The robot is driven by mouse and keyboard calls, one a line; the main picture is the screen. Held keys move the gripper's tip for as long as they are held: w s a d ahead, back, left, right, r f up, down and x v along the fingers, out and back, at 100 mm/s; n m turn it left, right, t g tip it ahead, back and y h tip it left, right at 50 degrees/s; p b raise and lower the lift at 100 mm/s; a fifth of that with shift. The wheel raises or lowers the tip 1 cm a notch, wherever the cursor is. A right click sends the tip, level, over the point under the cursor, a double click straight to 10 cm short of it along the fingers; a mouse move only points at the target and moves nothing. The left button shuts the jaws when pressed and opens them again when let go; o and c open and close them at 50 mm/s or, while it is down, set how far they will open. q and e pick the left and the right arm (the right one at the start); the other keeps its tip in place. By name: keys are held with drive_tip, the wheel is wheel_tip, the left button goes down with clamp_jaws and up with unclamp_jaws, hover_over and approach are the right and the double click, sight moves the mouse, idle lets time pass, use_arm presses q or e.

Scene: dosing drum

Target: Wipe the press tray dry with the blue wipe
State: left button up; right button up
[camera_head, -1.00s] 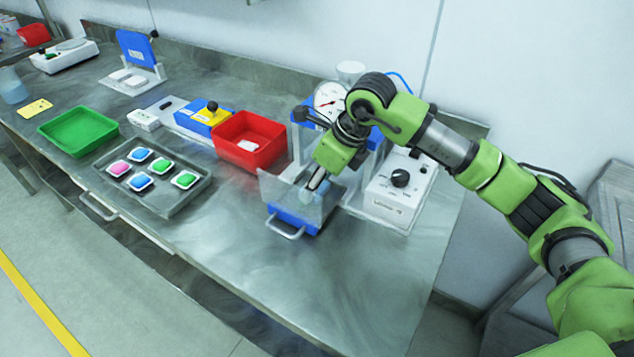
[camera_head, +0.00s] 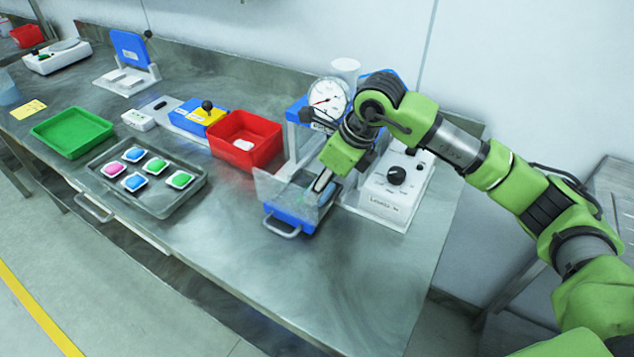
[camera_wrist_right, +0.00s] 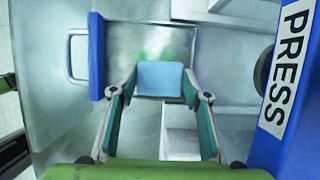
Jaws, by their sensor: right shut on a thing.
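The press tray is a metal drawer with a blue front (camera_head: 290,219) and a handle, pulled out at the press. In the right wrist view its metal floor (camera_wrist_right: 150,38) shows faint green smears. My right gripper (camera_head: 319,188) reaches down into the tray behind a clear guard. In the right wrist view my right gripper (camera_wrist_right: 160,84) is shut on the blue wipe (camera_wrist_right: 160,77), a light blue pad between its fingertips, over the tray floor. I cannot tell how firmly the wipe touches the floor. My left gripper is not in view.
The press has a gauge (camera_head: 327,98) and a "PRESS" label (camera_wrist_right: 285,70) close beside the gripper. A white control box (camera_head: 395,190) stands right of the tray. A red bin (camera_head: 262,160) and a grey tray (camera_head: 163,205) of coloured pads stand left. The front bench is clear.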

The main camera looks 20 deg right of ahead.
drive_tip(key=shift+w+a+f+b, duration=0.1)
drive_tip(key=shift+w+a+b, duration=0.35)
drive_tip(key=shift+w+a, duration=1.05)
drive_tip(key=shift+s+d, duration=1.1)
drive_tip(key=shift+s+d+b, duration=0.35)
drive_tip(key=shift+s+d, duration=0.05)
drive_tip(key=shift+w+a+b, duration=0.35)
drive_tip(key=shift+w+a, duration=1.15)
drive_tip(key=shift+s+d+b, duration=0.3)
drive_tip(key=shift+s+d, duration=0.75)
drive_tip(key=shift+d, duration=0.05)
drive_tip(key=shift+s+d, duration=0.3)
drive_tip(key=shift+s, duration=0.05)
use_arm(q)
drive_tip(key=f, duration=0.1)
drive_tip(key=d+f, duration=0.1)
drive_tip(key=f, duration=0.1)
use_arm(e)
drive_tip(key=shift+s, duration=0.1)
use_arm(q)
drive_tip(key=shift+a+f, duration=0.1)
